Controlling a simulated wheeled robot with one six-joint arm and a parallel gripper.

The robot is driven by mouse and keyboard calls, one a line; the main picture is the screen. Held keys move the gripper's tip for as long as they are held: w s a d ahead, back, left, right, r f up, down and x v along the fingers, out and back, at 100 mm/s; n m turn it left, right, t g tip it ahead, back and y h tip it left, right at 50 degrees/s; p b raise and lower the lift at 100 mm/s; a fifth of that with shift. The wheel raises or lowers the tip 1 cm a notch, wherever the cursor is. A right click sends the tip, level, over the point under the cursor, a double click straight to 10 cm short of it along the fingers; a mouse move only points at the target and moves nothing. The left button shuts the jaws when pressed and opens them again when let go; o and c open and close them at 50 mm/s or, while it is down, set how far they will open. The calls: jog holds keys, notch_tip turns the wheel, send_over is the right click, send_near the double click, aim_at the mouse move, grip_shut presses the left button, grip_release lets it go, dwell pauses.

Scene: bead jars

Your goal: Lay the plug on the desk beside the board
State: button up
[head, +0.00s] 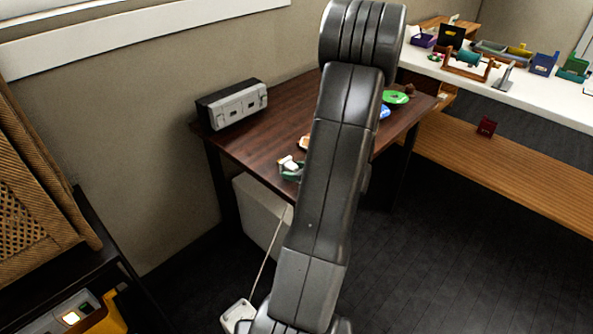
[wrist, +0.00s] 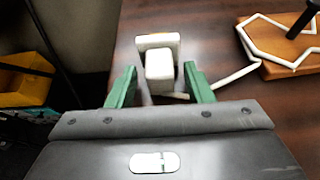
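The white plug (wrist: 159,68) lies on or just above the dark wood desk (wrist: 205,40), near its front left edge; contact is hard to tell. My gripper (wrist: 160,72) has its two green fingers on either side of the plug, with a visible gap on each side. In the head view the plug (head: 289,163) and my gripper (head: 291,171) show at the desk's front edge, left of my arm. A wooden board (wrist: 288,50) with a white cord and a dark peg is right of the plug. My arm hides most of the board in the head view.
A grey two-socket box (head: 236,104) stands at the desk's back left. Green (head: 396,97) and blue discs lie at the right. A thin cord runs down to a white box (head: 238,316). A white shelf (head: 520,90) holds several small items.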

jog(key=shift+r, duration=0.3)
jog(key=p+v, duration=0.1)
jog(key=v, duration=1.1)
jog(key=shift+f, duration=0.2)
jog(key=x, duration=1.1)
jog(key=shift+w+a+f+b, duration=0.1)
jog(key=shift+w+a+b, duration=0.1)
jog(key=shift+b, duration=0.2)
jog(key=shift+w+a+f, duration=0.15)
jog(key=shift+w+f, duration=0.05)
jog(key=shift+f, duration=0.05)
jog(key=shift+s+r+p, duration=0.1)
jog(key=shift+r+p, duration=0.2)
jog(key=shift+r, duration=1.2)
jog(key=shift+f, duration=0.15)
